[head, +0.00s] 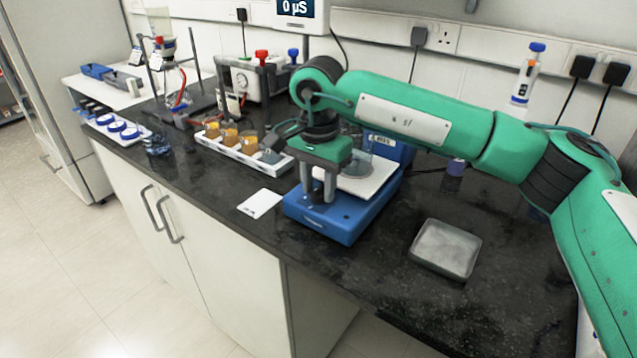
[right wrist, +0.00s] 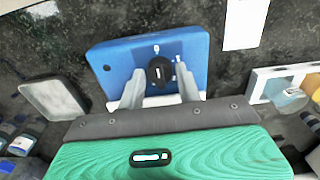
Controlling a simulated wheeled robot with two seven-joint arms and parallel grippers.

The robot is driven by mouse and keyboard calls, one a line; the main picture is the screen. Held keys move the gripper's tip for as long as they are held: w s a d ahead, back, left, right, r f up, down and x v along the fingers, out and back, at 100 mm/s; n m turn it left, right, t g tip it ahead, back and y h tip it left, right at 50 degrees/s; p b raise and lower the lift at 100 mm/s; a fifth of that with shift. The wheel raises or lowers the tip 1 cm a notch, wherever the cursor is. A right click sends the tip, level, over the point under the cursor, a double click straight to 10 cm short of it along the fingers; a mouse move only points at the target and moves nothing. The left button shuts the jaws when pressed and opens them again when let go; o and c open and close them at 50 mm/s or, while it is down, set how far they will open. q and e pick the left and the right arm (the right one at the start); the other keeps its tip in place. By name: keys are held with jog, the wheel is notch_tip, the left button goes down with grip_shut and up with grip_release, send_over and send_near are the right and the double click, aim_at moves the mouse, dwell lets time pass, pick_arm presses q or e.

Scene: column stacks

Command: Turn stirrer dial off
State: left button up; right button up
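The blue stirrer (head: 345,222) stands on the black bench with a white top plate (head: 368,182) and a glass beaker on it. My right gripper (head: 318,196) points down over the stirrer's front part. In the right wrist view the stirrer's blue front (right wrist: 120,58) shows its black dial (right wrist: 160,72) with white marks around it. The two fingers of my right gripper (right wrist: 161,84) are apart, one on each side of the dial, with gaps visible between them and it. In the head view the gripper hides the dial. My left gripper is not in view.
A white card (head: 260,203) lies left of the stirrer. A grey square dish (head: 445,250) lies to its right. A white rack (head: 240,155) with beakers of amber liquid stands behind left.

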aim_at(318, 187)
jog(key=shift+o, duration=1.1)
notch_tip(318, 187, up, 14)
jog(key=shift+f, duration=0.1)
